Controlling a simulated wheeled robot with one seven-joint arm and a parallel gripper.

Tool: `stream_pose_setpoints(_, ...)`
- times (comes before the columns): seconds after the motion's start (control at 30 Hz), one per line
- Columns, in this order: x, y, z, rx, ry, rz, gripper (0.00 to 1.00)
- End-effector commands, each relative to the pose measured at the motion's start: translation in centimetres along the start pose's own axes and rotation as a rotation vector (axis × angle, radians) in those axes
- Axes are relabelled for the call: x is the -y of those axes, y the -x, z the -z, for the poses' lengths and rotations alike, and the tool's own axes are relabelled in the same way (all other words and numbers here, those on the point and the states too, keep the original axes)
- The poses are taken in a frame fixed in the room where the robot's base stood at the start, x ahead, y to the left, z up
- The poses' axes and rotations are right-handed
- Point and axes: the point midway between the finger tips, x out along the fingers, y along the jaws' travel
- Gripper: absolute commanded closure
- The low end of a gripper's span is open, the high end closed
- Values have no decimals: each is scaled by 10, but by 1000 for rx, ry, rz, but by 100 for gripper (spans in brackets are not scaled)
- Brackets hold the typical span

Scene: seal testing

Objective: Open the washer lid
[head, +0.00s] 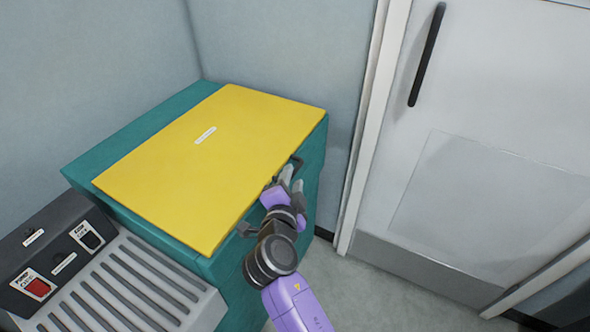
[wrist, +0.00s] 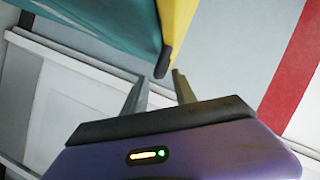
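The washer is a teal box (head: 135,130) in the head view, with a flat yellow lid (head: 215,160) lying shut across its top. A dark handle (head: 244,229) runs along the lid's right edge, partly hidden behind my arm. My gripper (head: 291,178) is at the far part of this edge, close beside the handle. In the wrist view, my gripper's two fingers (wrist: 160,88) are apart with nothing between them. The dark handle end (wrist: 163,62) shows just beyond the fingertips, below the yellow lid (wrist: 178,30) and beside the teal body (wrist: 95,25). Contact cannot be told.
A grey ribbed unit (head: 130,285) with a dark switch panel (head: 60,250) stands at the lower left. A white door (head: 480,130) with a dark bar handle (head: 427,55) is at the right. Grey walls stand close behind the washer. Some floor (head: 345,290) is clear.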

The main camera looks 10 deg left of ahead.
Motion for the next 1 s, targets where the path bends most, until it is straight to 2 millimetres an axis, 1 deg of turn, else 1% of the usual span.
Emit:
stream_pose_setpoints(0.03,1,-8,1,-2,2,-2,67)
stream_pose_setpoints(0.1,1,-18,2,-1,2,-1,67)
stream_pose_setpoints(0.3,0,-35,0,0,2,0,67)
stream_pose_setpoints(0.43,0,-40,0,0,2,0,67)
stream_pose_setpoints(0.67,0,-40,0,1,2,0,67)
stream_pose_setpoints(0.7,0,-40,0,1,2,0,71)
stream_pose_setpoints(0.83,0,-40,0,1,2,0,96)
stream_pose_setpoints(0.87,0,-40,0,1,2,0,100)
stream_pose_setpoints(1.0,0,-40,0,1,2,0,100)
